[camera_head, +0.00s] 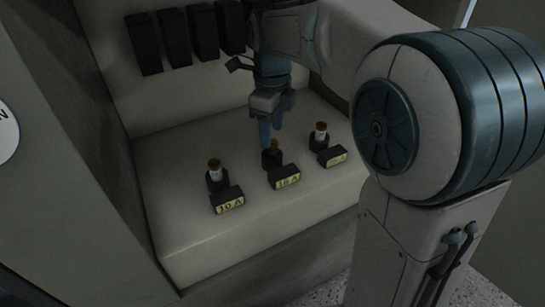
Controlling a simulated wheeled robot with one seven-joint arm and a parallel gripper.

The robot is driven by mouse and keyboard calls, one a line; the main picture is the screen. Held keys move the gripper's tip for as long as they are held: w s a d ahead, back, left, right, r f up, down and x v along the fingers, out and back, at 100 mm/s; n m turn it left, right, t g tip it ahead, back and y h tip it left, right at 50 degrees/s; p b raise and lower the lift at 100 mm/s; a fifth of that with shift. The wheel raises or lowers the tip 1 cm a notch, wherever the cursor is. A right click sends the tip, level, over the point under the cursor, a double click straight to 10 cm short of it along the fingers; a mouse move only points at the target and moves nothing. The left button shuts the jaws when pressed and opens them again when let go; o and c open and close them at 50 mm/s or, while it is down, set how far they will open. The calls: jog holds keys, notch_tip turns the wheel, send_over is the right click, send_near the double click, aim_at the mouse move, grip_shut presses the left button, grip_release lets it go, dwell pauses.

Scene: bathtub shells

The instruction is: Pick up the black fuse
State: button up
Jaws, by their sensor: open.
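Three small fuses stand upright on a pale ledge (178,218), each behind a dark block with a yellowish label. The middle fuse (273,146) has a brownish top and looks the darkest, behind the block (284,176) that seems to read 16 A. Which one is the black fuse I cannot tell for sure. My gripper (271,128) points down with its blue fingers open, just above and behind the middle fuse. One finger overlaps the area beside its top; contact cannot be made out.
The left block (227,200) reads 10 A; the right block (329,157) has a label too small to read. Several black switch-like blocks (174,38) hang on the back wall. A dark side wall (75,130) bounds the left. The ledge is bare at its front left.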

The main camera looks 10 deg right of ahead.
aim_at(273, 142)
jog(key=shift+w+d+f+b, duration=0.1)
jog(key=shift+f+b, duration=1.55)
jog(key=shift+f, duration=1.15)
jog(key=shift+r, duration=0.1)
jog(key=c, duration=1.1)
